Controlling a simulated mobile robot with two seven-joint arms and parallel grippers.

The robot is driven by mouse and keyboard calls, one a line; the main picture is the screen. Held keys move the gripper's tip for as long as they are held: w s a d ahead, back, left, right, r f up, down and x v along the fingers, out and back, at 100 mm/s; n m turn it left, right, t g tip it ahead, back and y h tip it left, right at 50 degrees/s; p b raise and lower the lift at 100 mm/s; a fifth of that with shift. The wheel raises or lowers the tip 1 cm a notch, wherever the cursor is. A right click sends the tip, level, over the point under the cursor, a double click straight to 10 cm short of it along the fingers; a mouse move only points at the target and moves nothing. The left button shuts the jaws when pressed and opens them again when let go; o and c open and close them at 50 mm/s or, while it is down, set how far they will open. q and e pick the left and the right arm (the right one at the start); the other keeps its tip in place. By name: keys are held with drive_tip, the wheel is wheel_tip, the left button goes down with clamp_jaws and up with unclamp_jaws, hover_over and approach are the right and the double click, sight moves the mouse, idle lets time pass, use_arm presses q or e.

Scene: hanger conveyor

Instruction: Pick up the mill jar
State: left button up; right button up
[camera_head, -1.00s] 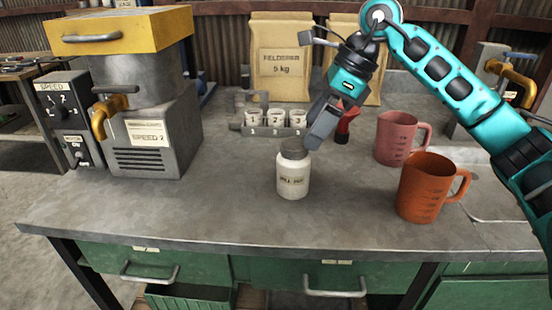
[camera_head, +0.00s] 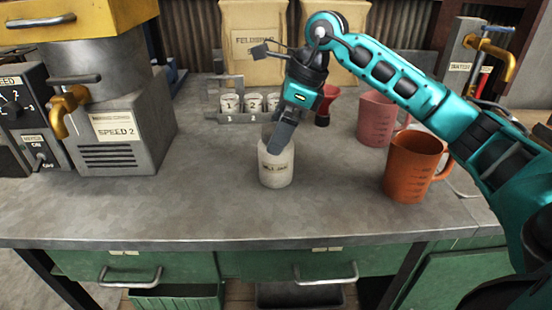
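The mill jar (camera_head: 275,172) is a small white labelled jar, upright on the grey worktop near the middle of the picture. The fingers hide most of the lid. I see the fingers edge-on, so I cannot tell how far apart they are or whether they touch the jar. My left gripper is not in view.
An orange measuring jug (camera_head: 411,170) and a pink jug (camera_head: 377,118) stand to the right. A rack of small numbered cups (camera_head: 252,117) and a red object (camera_head: 326,108) are behind. The grey mill machine (camera_head: 123,130) stands left. Worktop in front of the jar is clear.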

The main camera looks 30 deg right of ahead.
drive_tip(key=x, duration=0.4)
drive_tip(key=shift+f, duration=0.1)
drive_tip(key=shift+c, duration=0.2)
drive_tip(key=c, duration=1.5)
drive_tip(key=shift+d, duration=0.1)
